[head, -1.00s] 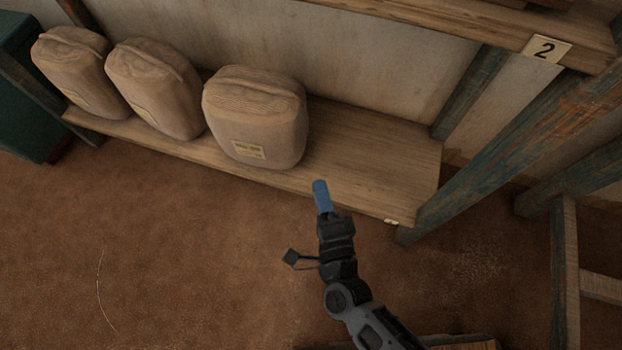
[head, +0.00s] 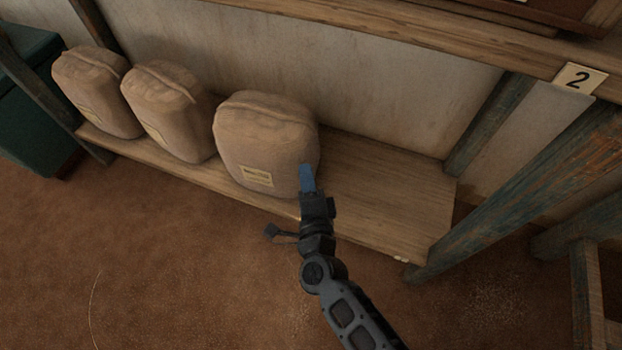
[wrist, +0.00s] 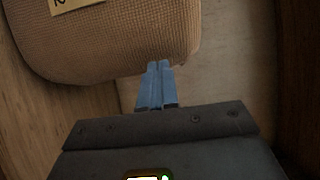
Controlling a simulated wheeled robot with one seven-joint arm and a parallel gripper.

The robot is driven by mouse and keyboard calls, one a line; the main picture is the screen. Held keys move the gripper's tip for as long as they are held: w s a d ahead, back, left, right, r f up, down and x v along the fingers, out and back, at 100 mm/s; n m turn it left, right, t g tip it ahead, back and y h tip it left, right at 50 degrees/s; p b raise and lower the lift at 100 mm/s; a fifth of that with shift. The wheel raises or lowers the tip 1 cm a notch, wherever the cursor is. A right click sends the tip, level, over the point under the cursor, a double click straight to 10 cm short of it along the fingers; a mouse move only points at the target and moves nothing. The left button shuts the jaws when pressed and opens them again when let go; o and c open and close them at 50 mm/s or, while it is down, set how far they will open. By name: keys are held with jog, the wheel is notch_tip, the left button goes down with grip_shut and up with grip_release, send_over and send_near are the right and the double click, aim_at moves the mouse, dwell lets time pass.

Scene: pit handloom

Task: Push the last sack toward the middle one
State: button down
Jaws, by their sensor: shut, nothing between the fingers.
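Three tan sacks stand in a row on a low wooden shelf (head: 385,190). The last sack (head: 262,135), at the right end with a small label, stands apart from the middle sack (head: 168,112) by a narrow gap. The left sack (head: 97,90) is at the far end. My gripper (head: 306,168), with blue fingers, is shut and empty at the last sack's lower right side. In the wrist view, the fingertips (wrist: 159,65) are at the edge of the last sack (wrist: 115,45); I cannot tell for sure whether they touch it.
The shelf is bare to the right of the last sack. A dark green box (head: 32,110) is at left. Brown floor (head: 180,260) is open in front.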

aim_at(291, 168)
jog(key=shift+w+a, duration=0.65)
jog(key=shift+a, duration=0.3)
jog(key=shift+w+a, duration=0.6)
jog(key=shift+a, duration=0.3)
jog(key=shift+d, duration=0.1)
